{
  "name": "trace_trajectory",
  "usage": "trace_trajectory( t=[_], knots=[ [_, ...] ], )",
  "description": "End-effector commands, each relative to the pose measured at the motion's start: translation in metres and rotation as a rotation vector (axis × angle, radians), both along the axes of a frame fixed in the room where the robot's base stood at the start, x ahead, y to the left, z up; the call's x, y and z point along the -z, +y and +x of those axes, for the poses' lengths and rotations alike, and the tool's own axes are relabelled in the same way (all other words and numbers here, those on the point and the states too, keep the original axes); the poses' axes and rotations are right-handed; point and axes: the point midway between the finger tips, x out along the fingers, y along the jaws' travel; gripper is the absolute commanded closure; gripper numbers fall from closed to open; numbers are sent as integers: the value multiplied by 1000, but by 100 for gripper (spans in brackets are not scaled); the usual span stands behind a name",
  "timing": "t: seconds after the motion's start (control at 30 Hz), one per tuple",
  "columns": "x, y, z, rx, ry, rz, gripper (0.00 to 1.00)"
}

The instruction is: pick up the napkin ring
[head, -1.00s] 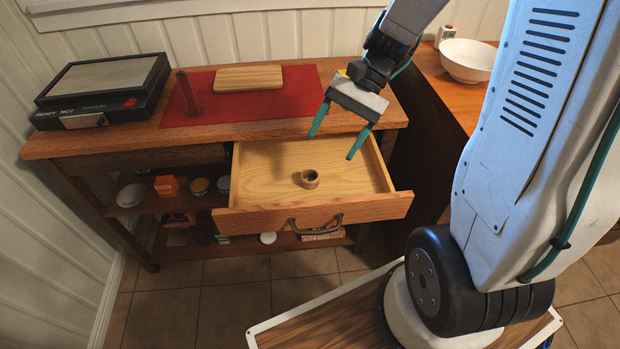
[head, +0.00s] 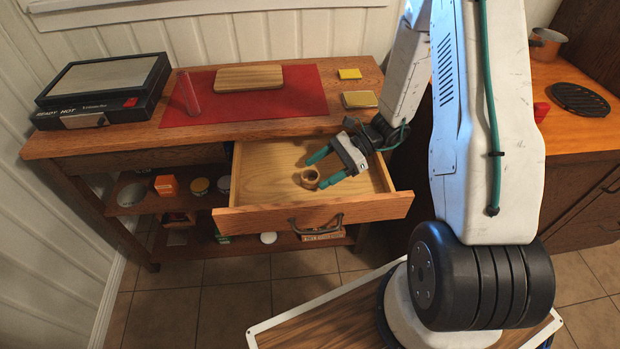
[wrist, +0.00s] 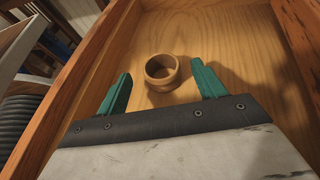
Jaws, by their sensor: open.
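The napkin ring (head: 310,177) is a small round brown wooden ring lying on the floor of the open drawer (head: 262,185). In the wrist view the napkin ring (wrist: 162,70) sits with its opening facing up, just beyond the fingertips and between their lines. My gripper (head: 320,169) has teal fingers and is open and empty. In the head view it reaches in from the right, with its fingers close to the ring. In the wrist view my gripper (wrist: 162,82) shows its fingers spread wider than the ring. I cannot tell whether a finger touches it.
The drawer's front panel (head: 315,212) and side walls surround the ring. On the tabletop are a red mat (head: 290,105), a wooden board (head: 249,78), a clear upright object (head: 189,95) and a black appliance (head: 105,92). The drawer floor around the ring is bare.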

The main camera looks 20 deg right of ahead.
Motion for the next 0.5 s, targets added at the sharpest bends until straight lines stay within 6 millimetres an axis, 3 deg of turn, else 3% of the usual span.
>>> trace_trajectory(
  t=[0.2, 0.5],
  knots=[
    [10, 32, 2, -4, 3, 1, 31],
    [13, 39, 3, -2, 0, -1, 31]
  ],
)
